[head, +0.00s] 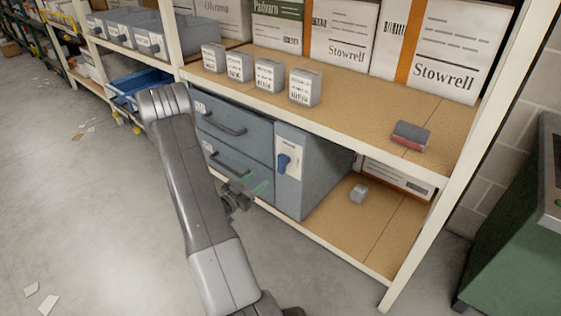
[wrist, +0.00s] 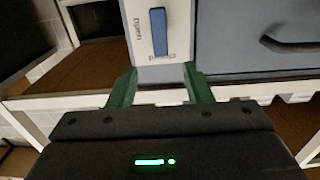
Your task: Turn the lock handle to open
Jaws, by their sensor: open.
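The blue lock handle (head: 284,163) sits on a white plate (head: 292,148) on the front of the grey-blue cabinet, right of its drawers. In the wrist view the handle (wrist: 158,30) is a narrow upright bar. Its lower end points at a label reading "Closed"; "Open" is printed at its left. My gripper (head: 252,183) is in front of the cabinet, below and left of the handle in the head view. In the wrist view its green fingers (wrist: 160,78) are spread apart and empty, with the handle above and between them, not between the tips.
Drawers with dark pulls (head: 222,124) are left of the lock plate. A wooden shelf (head: 370,120) with small boxes overhangs the cabinet. A white rack post (head: 450,170) stands at right. Floor at left is mostly clear.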

